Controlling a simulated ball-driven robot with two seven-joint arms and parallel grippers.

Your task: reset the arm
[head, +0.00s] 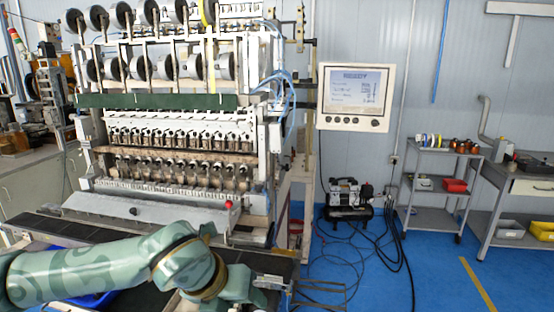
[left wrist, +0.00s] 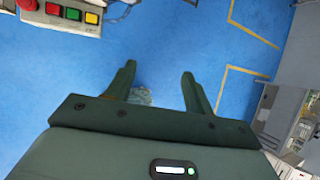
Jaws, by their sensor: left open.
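My left arm (head: 90,272) is pale green and reaches in from the left, in front of the coil winder (head: 180,150). Its gripper (head: 278,284) is at the right end of the arm, low in the head view, near the front right corner of the machine. In the left wrist view the two dark green fingers of the left gripper (left wrist: 159,75) are spread apart with nothing between them. Blue floor (left wrist: 160,40) lies beyond them. My right arm and gripper do not show.
A control box (left wrist: 62,14) with coloured buttons is at the upper left of the wrist view. A screen panel (head: 354,97), a compressor (head: 349,198) with loose cables, and a grey cart (head: 436,215) stand to the right.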

